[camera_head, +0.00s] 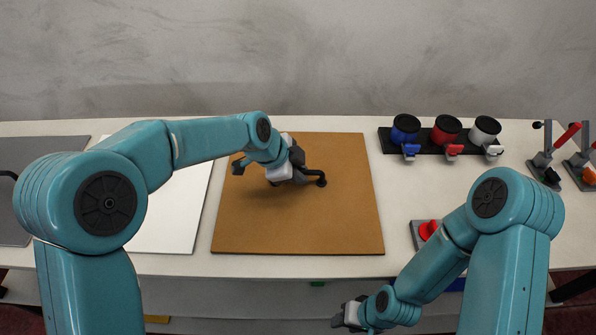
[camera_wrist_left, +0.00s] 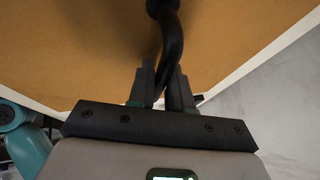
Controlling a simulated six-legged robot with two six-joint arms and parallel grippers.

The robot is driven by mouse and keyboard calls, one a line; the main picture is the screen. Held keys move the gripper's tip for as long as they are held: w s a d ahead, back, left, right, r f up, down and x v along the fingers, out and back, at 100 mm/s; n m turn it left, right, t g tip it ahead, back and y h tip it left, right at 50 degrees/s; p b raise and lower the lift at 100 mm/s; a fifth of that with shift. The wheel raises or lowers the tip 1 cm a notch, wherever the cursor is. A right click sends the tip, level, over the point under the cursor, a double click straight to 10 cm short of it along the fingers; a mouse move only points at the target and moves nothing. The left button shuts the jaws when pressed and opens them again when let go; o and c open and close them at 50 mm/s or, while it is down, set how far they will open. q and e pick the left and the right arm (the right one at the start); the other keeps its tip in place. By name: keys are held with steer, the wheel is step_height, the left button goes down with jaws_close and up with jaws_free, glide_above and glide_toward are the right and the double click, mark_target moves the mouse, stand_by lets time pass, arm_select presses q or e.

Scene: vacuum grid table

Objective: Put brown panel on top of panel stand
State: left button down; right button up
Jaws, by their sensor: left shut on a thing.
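The brown panel (camera_head: 330,220) lies flat on the white table, right of a white panel. A black bar handle (camera_head: 320,178) stands on it; part of the handle is hidden behind my left gripper. My left gripper (camera_head: 298,165) is over the panel's upper middle and shut on the handle. The left wrist view shows the dark handle (camera_wrist_left: 171,40) between the two fingers (camera_wrist_left: 160,90), with the brown surface (camera_wrist_left: 90,50) behind. My right gripper (camera_head: 345,315) is low in front of the table, apart from the panel; its fingers are too small to read. I cannot identify a panel stand.
A white panel (camera_head: 165,215) and a grey panel (camera_head: 35,160) lie to the left. Blue (camera_head: 405,130), red (camera_head: 446,130) and white (camera_head: 484,131) devices stand on a black base at the back right. A red button (camera_head: 428,230) and lever clamps (camera_head: 545,160) are further right.

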arm_select(q)
steer(key=c, duration=1.1)
jaws_free()
steer(key=shift+s, duration=0.1)
steer(key=shift+o, duration=0.2)
steer(key=v, duration=1.2)
steer(key=shift+b, duration=0.4)
